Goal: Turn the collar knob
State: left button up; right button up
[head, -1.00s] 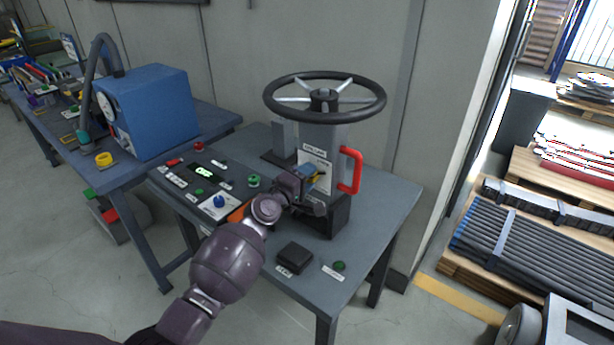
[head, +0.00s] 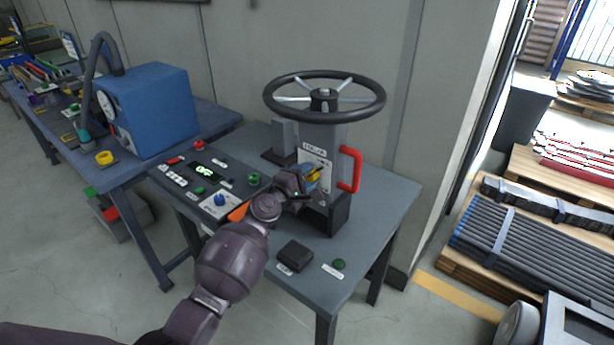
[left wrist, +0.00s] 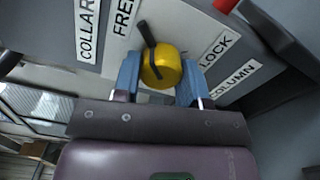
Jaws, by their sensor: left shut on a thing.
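The collar knob (left wrist: 165,68) is a yellow round knob with a black pointer bar, on the grey face of the steering column. In the left wrist view it sits between the blue fingers of my left gripper (left wrist: 158,82), which is shut on it. The black pointer points up and slightly left, beside the FREE label (left wrist: 124,25); the LOCK label (left wrist: 215,52) is on the right. In the head view the knob (head: 314,173) shows as a small yellow patch, mostly hidden by my left gripper (head: 309,180). My right gripper is out of view.
A black handwheel (head: 324,97) tops the column (head: 330,138), and a red handle (head: 351,168) juts from its right side. A control panel (head: 225,170) with a blue knob (head: 220,200) lies left. A black block (head: 295,255) and green button (head: 339,264) are in front.

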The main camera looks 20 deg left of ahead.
pick_arm(q)
jog(key=o, duration=0.9)
jog(key=v, duration=1.1)
